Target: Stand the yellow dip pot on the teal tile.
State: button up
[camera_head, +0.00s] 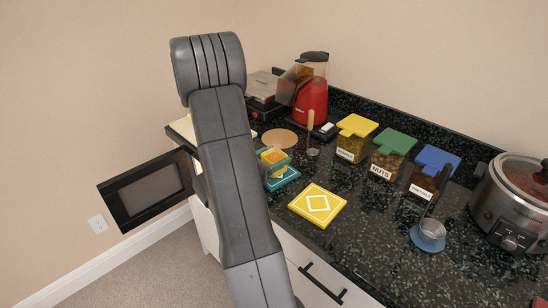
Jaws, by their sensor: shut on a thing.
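A yellow tile (318,204) lies nearby. Jars with yellow (357,125), green (395,141) and blue lids (437,159) stand behind. A metal cup on a blue saucer (428,236), a slow cooker (512,205) and a red blender (310,100) also stand on the counter.

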jog(key=shift+f, duration=0.2)
jog(key=o, duration=1.1)
jog(key=shift+r, duration=0.15)
jog(key=shift+r, duration=0.15)
jog(key=b+v, duration=0.1)
jog(key=v, duration=1.1)
